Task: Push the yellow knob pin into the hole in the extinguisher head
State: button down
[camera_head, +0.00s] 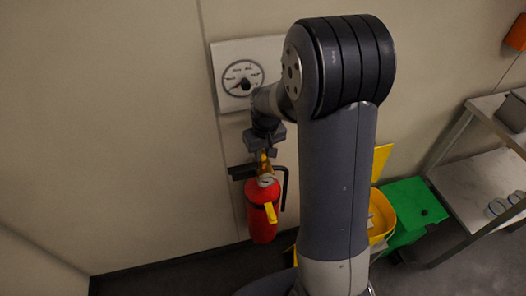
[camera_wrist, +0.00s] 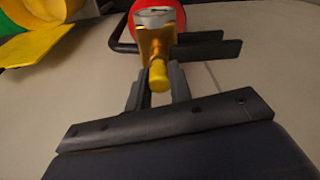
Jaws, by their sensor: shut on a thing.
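The red fire extinguisher (camera_head: 262,222) hangs at the wall below the gauge, with a yellow tag-like piece on its front. Its brass-yellow head (camera_wrist: 152,38) shows in the wrist view, beside a small round gauge. My gripper (camera_wrist: 160,87) is shut on the yellow knob pin (camera_wrist: 158,76), whose rounded end points toward the wrist camera. The pin is lined up against the head; its far end and the hole are hidden, so I cannot tell how deep it sits. In the head view my gripper (camera_head: 267,153) is just above the extinguisher head, partly hidden.
Black bars (camera_wrist: 205,45) of the extinguisher or its holder stick out beside the head. A wall gauge (camera_head: 242,77) is above. A yellow bucket (camera_head: 380,218), a green box (camera_head: 412,210) and a metal shelf (camera_head: 485,185) stand to the right.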

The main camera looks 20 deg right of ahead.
jog(key=shift+f, duration=0.3)
jog(key=c, duration=1.2)
grip_release()
jog(key=r, duration=0.3)
jog(key=s+r, duration=0.1)
jog(key=r, duration=0.3)
jog(key=r+b, duration=0.1)
jog(key=r, duration=0.3)
jog(key=shift+s+d, duration=0.15)
jog(key=shift+f, duration=0.15)
jog(key=f, duration=0.3)
jog(key=w+f, duration=0.1)
jog(key=f, duration=0.6)
jog(key=shift+w+f+p, duration=0.15)
jog(key=shift+f+p, duration=0.15)
jog(key=shift+r+p, duration=0.3)
